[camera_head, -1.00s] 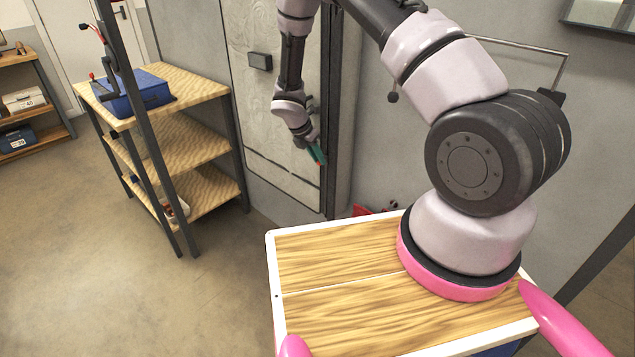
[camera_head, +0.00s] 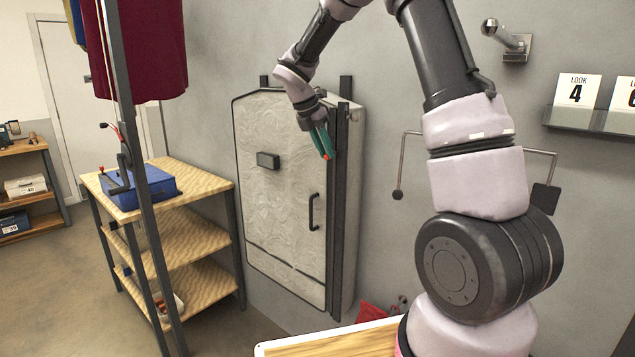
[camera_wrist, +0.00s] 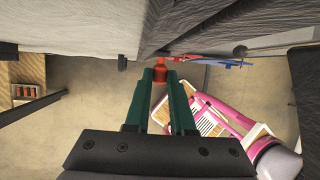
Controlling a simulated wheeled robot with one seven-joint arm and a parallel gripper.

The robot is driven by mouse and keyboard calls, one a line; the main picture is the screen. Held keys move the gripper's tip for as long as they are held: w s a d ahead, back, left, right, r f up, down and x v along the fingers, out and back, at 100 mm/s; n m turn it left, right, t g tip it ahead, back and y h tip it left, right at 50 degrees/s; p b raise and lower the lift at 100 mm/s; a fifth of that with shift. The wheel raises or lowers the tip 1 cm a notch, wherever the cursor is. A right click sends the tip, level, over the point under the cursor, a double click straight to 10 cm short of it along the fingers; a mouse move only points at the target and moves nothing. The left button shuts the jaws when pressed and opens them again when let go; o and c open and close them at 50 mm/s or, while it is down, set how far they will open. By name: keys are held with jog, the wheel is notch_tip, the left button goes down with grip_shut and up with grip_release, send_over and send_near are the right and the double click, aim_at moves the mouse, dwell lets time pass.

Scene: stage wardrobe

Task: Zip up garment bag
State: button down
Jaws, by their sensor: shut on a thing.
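The garment bag (camera_head: 280,195) is a pale, crinkled upright panel with a dark frame, fixed at the grey wall. A dark strip (camera_head: 340,215) runs down its right edge. My gripper (camera_head: 324,146) is in front of the bag's upper right, beside this strip, with its green fingers pointing down. A small red piece, seemingly the zip pull, shows between the fingertips in the wrist view (camera_wrist: 161,70). My gripper is shut on it. The pull's join to the bag and the zip's teeth cannot be made out.
A dark handle (camera_head: 314,212) and a small dark box (camera_head: 268,160) stick out from the bag's front. A wooden shelf rack (camera_head: 190,236) with a blue case (camera_head: 140,190) stands left. A dark post (camera_head: 135,170) and dark red cloth (camera_head: 140,50) are nearer. A wall rail (camera_head: 405,150) is right.

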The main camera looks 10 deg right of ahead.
notch_tip(320, 180, up, 8)
jog(key=shift+f, duration=0.1)
dwell(0.4)
jog(key=c, duration=0.8)
grip_release()
jog(key=shift+o, duration=0.2)
jog(key=v, duration=1.1)
